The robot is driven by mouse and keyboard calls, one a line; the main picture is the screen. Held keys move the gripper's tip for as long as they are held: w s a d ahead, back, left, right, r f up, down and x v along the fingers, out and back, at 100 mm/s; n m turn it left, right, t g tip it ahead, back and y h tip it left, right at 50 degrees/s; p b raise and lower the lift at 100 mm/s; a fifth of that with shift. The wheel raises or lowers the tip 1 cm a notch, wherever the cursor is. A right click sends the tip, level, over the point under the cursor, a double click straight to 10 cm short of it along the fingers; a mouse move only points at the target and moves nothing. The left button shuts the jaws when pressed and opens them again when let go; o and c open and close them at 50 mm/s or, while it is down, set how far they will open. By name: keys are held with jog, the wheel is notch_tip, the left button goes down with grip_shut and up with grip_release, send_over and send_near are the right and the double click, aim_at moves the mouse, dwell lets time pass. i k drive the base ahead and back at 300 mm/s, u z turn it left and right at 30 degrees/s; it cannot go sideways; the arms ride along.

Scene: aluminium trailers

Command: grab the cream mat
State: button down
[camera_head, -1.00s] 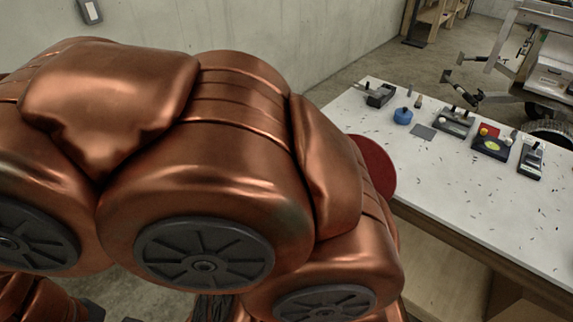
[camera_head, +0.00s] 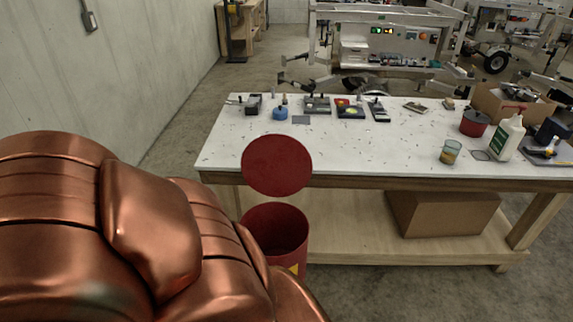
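I cannot make out a mat that is clearly cream. A small flat grey square (camera_head: 301,119) lies on the white tabletop (camera_head: 370,150), left of the middle. Another small flat greyish piece (camera_head: 481,155) lies near the right end, between a glass and a white bottle. My copper-coloured arm fills the lower left and hides what is behind it. My gripper is not in view.
A red bin (camera_head: 275,230) with a raised round lid stands in front. The table's middle is mostly clear.

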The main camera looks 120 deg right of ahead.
aim_at(417, 106)
jog(key=z, duration=2.75)
jog(key=i, duration=4.25)
jog(key=z, duration=3.45)
jog(key=i, duration=0.35)
jog(key=z, duration=1.4)
jog(key=i, duration=0.25)
jog(key=u, duration=0.05)
